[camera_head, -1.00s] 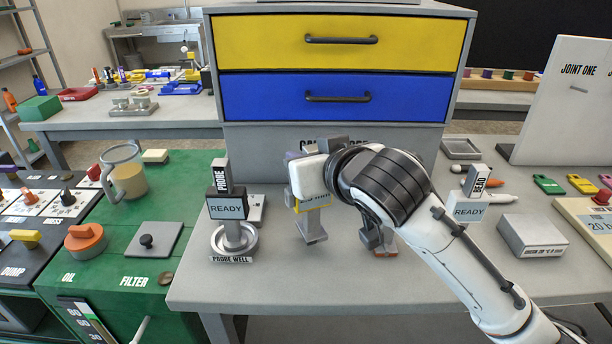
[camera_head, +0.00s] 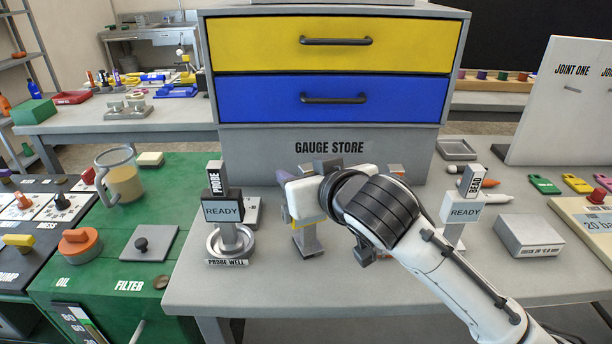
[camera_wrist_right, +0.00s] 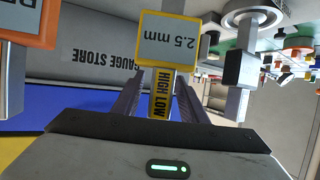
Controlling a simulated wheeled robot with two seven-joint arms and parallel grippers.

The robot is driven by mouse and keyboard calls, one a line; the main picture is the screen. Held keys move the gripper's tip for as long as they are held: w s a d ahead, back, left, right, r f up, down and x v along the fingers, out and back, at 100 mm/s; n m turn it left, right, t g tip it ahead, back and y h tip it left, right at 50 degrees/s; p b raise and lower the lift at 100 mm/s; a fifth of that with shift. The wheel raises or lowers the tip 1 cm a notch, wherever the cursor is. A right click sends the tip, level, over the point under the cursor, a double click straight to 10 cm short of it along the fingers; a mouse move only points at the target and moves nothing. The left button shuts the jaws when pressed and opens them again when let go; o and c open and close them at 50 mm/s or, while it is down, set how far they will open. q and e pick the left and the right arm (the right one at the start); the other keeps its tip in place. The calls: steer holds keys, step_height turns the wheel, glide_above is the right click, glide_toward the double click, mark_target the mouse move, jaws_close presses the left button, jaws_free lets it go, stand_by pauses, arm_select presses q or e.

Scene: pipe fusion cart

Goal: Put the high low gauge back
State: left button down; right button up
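The high low gauge (camera_wrist_right: 167,45) has a yellow-framed display reading 2.5 mm and a yellow HIGH LOW label on its handle. In the right wrist view its handle sits between the two fingers of my right gripper (camera_wrist_right: 158,100), which appears closed on it. In the head view the gauge (camera_head: 307,237) hangs below my right gripper (camera_head: 308,192), mostly hidden by it, with its grey lower end showing over the grey table. I cannot tell whether that end touches the table. The GAUGE STORE (camera_head: 330,148) front is behind it. My left gripper is not in view.
The probe (camera_head: 222,208) stands in its probe well (camera_head: 230,245) to the left. An orange-framed instrument (camera_wrist_right: 28,22) is close beside the gauge, mostly hidden by my arm in the head view. Another READY stand (camera_head: 464,208) and a grey box (camera_head: 528,236) are to the right.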

steer(key=v, duration=1.2)
steer(key=shift+p, duration=0.3)
